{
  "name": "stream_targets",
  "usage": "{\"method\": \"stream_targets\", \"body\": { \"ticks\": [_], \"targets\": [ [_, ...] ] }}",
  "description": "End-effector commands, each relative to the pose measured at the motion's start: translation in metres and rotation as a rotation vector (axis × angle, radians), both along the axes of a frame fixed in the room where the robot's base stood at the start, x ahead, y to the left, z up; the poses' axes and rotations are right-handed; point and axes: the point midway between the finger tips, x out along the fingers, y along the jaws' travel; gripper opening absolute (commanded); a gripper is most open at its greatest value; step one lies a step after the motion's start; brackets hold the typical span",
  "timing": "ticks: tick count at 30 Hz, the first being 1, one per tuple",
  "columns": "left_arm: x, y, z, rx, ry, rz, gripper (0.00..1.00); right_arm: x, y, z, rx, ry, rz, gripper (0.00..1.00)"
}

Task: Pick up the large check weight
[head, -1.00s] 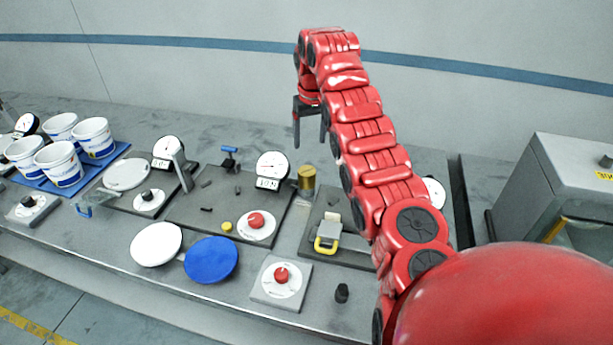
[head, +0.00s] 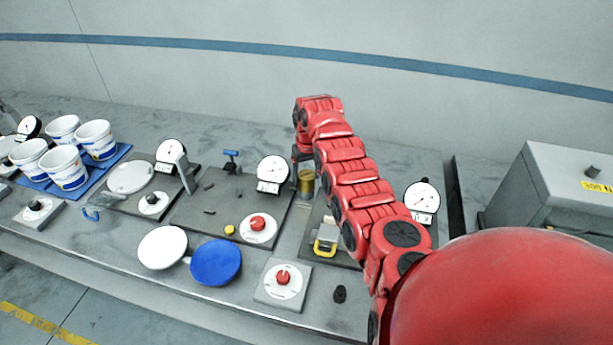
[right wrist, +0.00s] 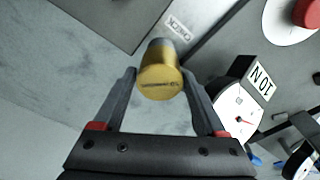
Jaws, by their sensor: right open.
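The large check weight is a gold cylinder (head: 307,184) standing upright near the back of the bench, right of a dial gauge. In the right wrist view its round top (right wrist: 161,84) shows between the two fingers. My right gripper (right wrist: 158,72) is open, with one finger on each side of the weight; I cannot tell whether either finger touches it. In the head view the gripper is just above and around the weight, mostly hidden by my red arm. My left gripper is not in view.
A dial gauge (head: 273,170) stands close left of the weight, and another dial (head: 422,196) is to the right. A yellow-handled clamp (head: 326,244) lies in front. White tubs (head: 64,167) stand far left. A grey cabinet (head: 545,180) is at the right.

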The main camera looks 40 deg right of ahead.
Motion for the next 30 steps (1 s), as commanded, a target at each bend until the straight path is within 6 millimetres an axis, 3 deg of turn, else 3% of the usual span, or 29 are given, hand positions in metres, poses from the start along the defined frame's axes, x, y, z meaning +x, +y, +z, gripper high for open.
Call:
{"method": "stream_targets", "body": {
  "ticks": [10, 22, 30],
  "targets": [
    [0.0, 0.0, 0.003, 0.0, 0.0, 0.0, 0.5, 0.0006, -0.0005, -0.01, 0.0, 0.0, -0.001, 0.72],
    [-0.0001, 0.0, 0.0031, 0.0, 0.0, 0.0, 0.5, 0.0008, -0.0006, -0.0095, 0.0, -0.001, -0.001, 0.0],
    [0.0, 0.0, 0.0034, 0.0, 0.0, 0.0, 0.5, 0.0013, -0.001, -0.0084, -0.002, -0.003, -0.001, 0.0]
  ]
}}
